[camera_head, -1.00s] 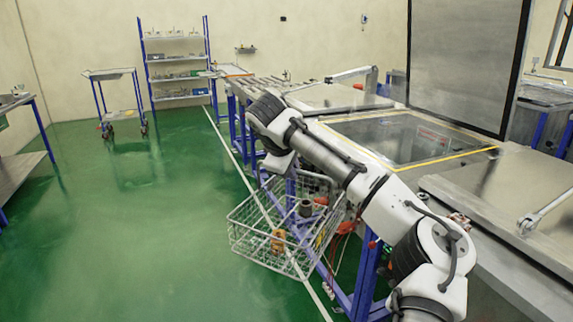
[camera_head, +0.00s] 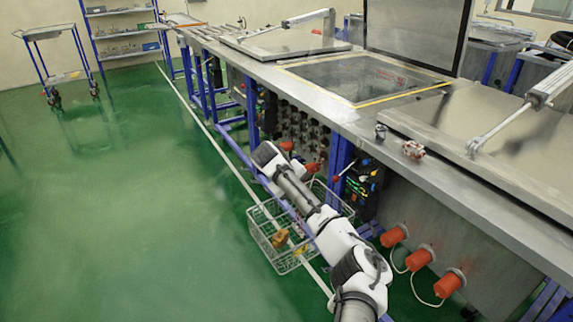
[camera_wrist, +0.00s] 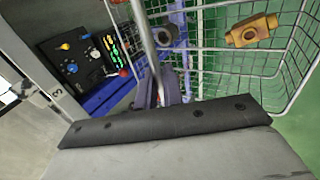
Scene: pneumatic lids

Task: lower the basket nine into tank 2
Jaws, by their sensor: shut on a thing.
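The wire basket (camera_head: 272,243) hangs beside the front of the tank row, above the green floor, seen partly behind my arm. A brass-coloured fitting (camera_head: 279,238) lies in it; the wrist view also shows this fitting (camera_wrist: 251,30) and a dark round part (camera_wrist: 166,35). My gripper (camera_wrist: 165,92) is shut on the basket's handle bar (camera_wrist: 146,40); in the head view my arm hides the grip. An open tank (camera_head: 365,76) with a yellow-edged rim has its lid (camera_head: 418,30) raised behind it. I cannot read its number. No basket number is readable.
A closed lid (camera_head: 475,115) lies on the near right, another (camera_head: 285,38) farther left. Orange-red caps (camera_head: 420,259) and a dark valve panel (camera_head: 365,190) stick out along the tank front. A trolley (camera_head: 60,70) stands far left. The green floor at left is clear.

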